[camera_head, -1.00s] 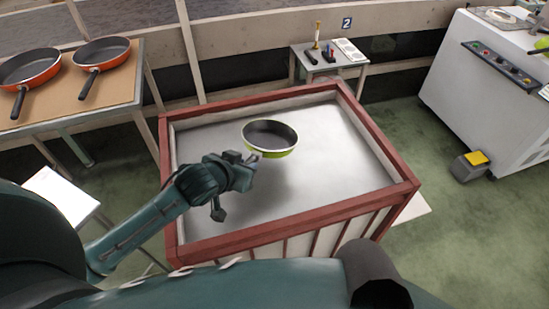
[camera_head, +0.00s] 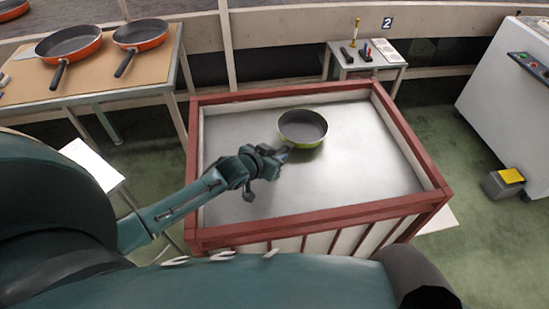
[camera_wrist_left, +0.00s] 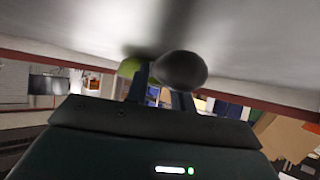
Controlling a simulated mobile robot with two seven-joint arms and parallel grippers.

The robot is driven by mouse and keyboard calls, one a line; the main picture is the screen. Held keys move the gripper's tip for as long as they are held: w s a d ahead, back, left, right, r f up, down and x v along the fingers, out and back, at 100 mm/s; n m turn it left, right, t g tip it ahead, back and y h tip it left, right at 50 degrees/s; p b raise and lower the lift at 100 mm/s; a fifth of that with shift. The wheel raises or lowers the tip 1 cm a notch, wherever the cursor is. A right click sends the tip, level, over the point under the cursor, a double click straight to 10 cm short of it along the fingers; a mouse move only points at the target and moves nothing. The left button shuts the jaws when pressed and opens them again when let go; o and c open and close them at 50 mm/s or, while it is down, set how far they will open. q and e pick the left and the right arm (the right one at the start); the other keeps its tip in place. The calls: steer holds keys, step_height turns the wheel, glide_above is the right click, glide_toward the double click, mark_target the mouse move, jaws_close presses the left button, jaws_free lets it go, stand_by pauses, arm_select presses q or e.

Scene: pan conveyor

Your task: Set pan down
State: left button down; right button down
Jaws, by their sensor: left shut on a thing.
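The green pan (camera_head: 316,144) with a dark inside is over the grey floor of the red-framed crate (camera_head: 235,208), toward its back. It looks roughly level, with its shadow close beneath it. I cannot tell if it touches the floor. My left gripper (camera_head: 284,154) reaches in from the left and is shut on the pan's handle at the pan's near side. In the left wrist view the dark handle end (camera_wrist_left: 181,72) is between the fingers (camera_wrist_left: 160,92), with a bit of green pan behind. The fingers hide most of the handle. My right gripper is out of view.
A table (camera_head: 92,87) at the left holds orange pans (camera_head: 139,36). A small table (camera_head: 372,66) with small items stands behind the crate. A white machine (camera_head: 507,88) and a yellow-topped pedal (camera_head: 508,177) are at the right. The crate floor around the pan is clear.

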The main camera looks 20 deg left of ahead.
arm_select(q)
steer(key=shift+s+f, duration=0.2)
steer(key=shift+f, duration=0.3)
steer(key=c, duration=1.6)
jaws_free()
steer(key=shift+f, duration=0.15)
steer(key=o, duration=0.4)
steer(key=shift+r, duration=0.2)
steer(key=p+v, duration=0.1)
steer(key=v, duration=1.1)
steer(key=shift+w+a+r+p, duration=0.1)
steer(key=shift+w+r+p, duration=0.1)
steer(key=shift+p, duration=0.1)
steer(key=shift+s, duration=0.1)
